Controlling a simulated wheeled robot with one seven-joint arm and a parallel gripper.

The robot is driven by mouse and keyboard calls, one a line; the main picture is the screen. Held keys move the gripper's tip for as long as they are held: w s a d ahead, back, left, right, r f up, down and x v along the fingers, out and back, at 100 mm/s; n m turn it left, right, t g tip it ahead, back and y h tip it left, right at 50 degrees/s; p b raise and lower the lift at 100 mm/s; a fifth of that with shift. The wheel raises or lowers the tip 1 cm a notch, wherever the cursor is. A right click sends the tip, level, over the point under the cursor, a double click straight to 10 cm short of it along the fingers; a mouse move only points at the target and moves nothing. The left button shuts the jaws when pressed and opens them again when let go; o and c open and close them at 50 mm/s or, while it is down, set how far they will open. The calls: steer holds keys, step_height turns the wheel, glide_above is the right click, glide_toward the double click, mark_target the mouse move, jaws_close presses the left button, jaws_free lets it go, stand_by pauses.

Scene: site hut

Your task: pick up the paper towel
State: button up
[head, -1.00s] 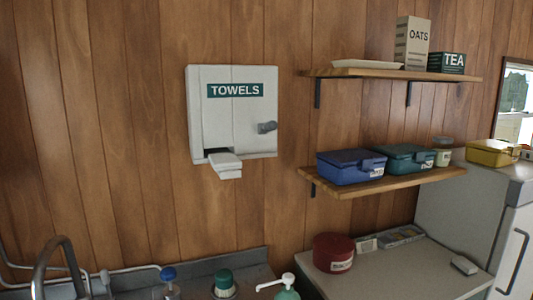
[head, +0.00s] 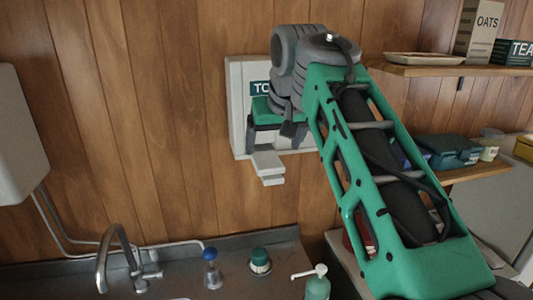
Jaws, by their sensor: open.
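The paper towel (head: 268,168) is white and folded, and it hangs out of the bottom slot of the white wall dispenser (head: 238,125) marked TOWELS. My gripper (head: 274,147) is open and empty in front of the dispenser, with its fingers pointing at the wall or downward. It appears just above the towel in the picture. Whether a finger touches the towel or dispenser cannot be told. My gripper and arm hide most of the dispenser's front, its label's right part and its latch.
Shelves at right hold a tray (head: 425,58), an oats box (head: 481,32) and a teal box (head: 452,152). A white wall unit (head: 20,140) hangs at left.

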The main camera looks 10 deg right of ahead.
mark_target(267, 159)
steer(key=x, duration=0.2)
steer(key=p+x, duration=0.1)
steer(key=x, duration=0.1)
steer(key=p+x, duration=0.1)
steer(key=shift+w+a+f, duration=0.3)
steer(key=c, duration=1.4)
step_height(267, 159, up, 10)
steer(key=o, duration=0.7)
steer(key=c, duration=0.6)
steer(key=shift+a, duration=0.1)
